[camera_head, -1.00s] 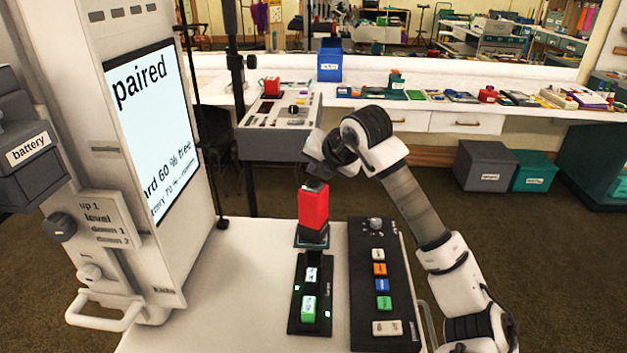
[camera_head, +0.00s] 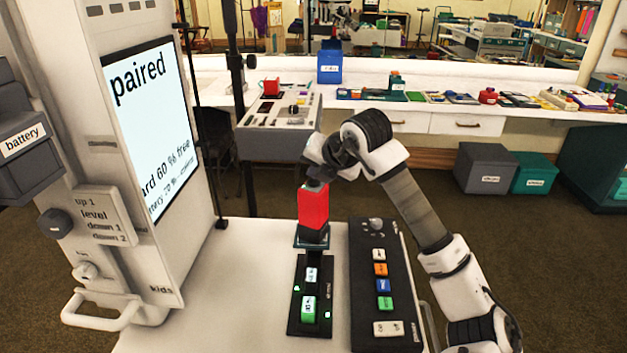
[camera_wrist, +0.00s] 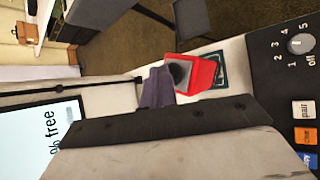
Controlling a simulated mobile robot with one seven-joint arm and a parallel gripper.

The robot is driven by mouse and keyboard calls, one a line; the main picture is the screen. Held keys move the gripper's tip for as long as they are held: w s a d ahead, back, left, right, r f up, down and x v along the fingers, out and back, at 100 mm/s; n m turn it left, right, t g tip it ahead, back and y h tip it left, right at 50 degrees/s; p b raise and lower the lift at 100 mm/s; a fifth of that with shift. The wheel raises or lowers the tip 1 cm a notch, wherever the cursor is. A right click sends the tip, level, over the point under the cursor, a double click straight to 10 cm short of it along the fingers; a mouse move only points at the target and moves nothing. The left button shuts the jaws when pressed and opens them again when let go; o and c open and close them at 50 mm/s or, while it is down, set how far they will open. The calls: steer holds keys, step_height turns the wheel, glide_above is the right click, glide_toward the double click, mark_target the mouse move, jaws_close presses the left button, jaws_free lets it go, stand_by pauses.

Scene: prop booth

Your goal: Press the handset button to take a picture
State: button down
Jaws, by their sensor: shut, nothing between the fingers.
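A small black plate (camera_head: 294,318) on the white table carries a white button (camera_head: 312,275) and a green button (camera_head: 308,309), with small green lights beside them; it looks like the handset, but its print is too small to read. It is hidden in the wrist view. A red block with a dark base (camera_head: 313,208) stands on a dark square just behind the plate; the block also shows in the wrist view (camera_wrist: 206,74). My gripper (camera_head: 316,183) is shut and empty, close over the block's top; I cannot tell whether they touch. Its grey finger shows in the wrist view (camera_wrist: 157,88).
A longer black panel (camera_head: 362,262) with a knob and several coloured buttons lies right of the plate. A tall white cabinet (camera_head: 195,215) on the left has a screen reading "paired". The white tabletop (camera_head: 230,300) between cabinet and plate is clear.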

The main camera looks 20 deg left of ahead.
mark_target(316, 183)
steer(key=shift+f, duration=0.25)
steer(key=shift+r, duration=0.1)
stand_by(0.3)
steer(key=shift+r+p, duration=0.3)
steer(key=shift+r, duration=0.45)
steer(key=shift+r+p, duration=1.4)
steer(key=shift+r, duration=1.1)
